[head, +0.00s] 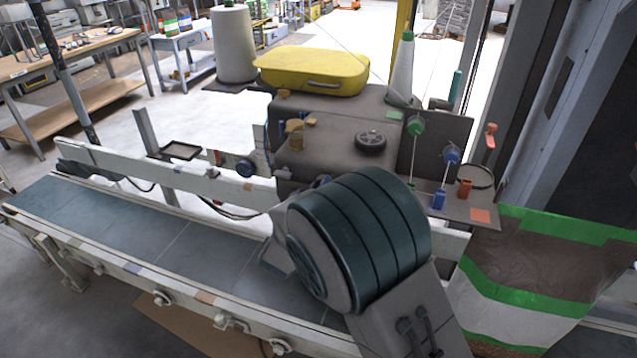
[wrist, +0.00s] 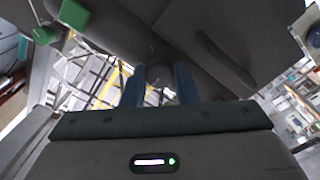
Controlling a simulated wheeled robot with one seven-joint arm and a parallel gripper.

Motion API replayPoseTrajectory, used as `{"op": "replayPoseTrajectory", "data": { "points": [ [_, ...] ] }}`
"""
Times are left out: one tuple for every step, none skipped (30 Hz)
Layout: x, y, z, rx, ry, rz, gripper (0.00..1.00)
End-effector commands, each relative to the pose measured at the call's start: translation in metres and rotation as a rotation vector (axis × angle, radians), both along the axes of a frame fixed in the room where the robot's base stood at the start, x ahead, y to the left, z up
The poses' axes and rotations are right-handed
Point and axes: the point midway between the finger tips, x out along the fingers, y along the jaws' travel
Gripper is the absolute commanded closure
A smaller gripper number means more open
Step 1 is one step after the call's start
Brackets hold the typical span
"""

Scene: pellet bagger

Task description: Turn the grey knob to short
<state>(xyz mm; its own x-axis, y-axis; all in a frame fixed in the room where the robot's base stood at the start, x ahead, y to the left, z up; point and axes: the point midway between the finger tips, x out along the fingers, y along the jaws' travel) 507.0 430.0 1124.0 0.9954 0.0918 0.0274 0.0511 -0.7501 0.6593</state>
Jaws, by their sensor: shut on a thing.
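In the wrist view, the two blue-grey fingers of my gripper (wrist: 161,84) point at the dark grey sewing machine head (wrist: 220,40). They are shut on a small dark thing between their tips, which I take for the grey knob; its marks and pointer cannot be read. In the head view, my big dark arm link covers the gripper and the knob.
A conveyor belt (head: 130,235) with a white rail runs at the left. A yellow cover (head: 315,70) and thread cones (head: 234,45) stand behind. Green (head: 415,126) and blue (head: 451,153) tension knobs and a brown bag (head: 550,250) are at the right.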

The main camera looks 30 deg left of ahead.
Motion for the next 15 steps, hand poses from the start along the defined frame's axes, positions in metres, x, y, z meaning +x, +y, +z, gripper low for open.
{"op": "replayPoseTrajectory", "data": {
  "points": [
    [-0.0004,0.0005,0.0010,-0.019,-0.001,0.002,0.96],
    [-0.0004,0.0006,0.0008,-0.029,-0.003,0.002,0.96],
    [-0.0005,0.0006,0.0005,-0.042,-0.004,0.002,0.96],
    [-0.0005,0.0006,0.0004,-0.049,-0.005,0.002,0.96],
    [-0.0005,0.0006,0.0002,-0.055,-0.006,0.002,0.96],
    [-0.0006,0.0006,0.0001,-0.063,-0.007,0.002,0.96],
    [-0.0006,0.0007,0.0000,-0.068,-0.007,0.002,0.96],
    [-0.0006,0.0006,0.0000,-0.072,-0.008,0.002,0.96],
    [-0.0006,0.0007,-0.0001,-0.076,-0.009,0.002,0.96],
    [-0.0006,0.0007,-0.0002,-0.079,-0.009,0.002,0.96],
    [-0.0006,0.0007,-0.0002,-0.080,-0.009,0.002,0.96],
    [-0.0005,0.0006,-0.0003,-0.082,-0.009,0.002,0.96],
    [-0.0006,0.0007,-0.0004,-0.082,-0.009,0.002,0.96],
    [-0.0007,0.0007,-0.0004,-0.083,-0.009,0.002,0.96],
    [-0.0006,0.0007,-0.0004,-0.083,-0.009,0.002,0.96]
  ]
}}
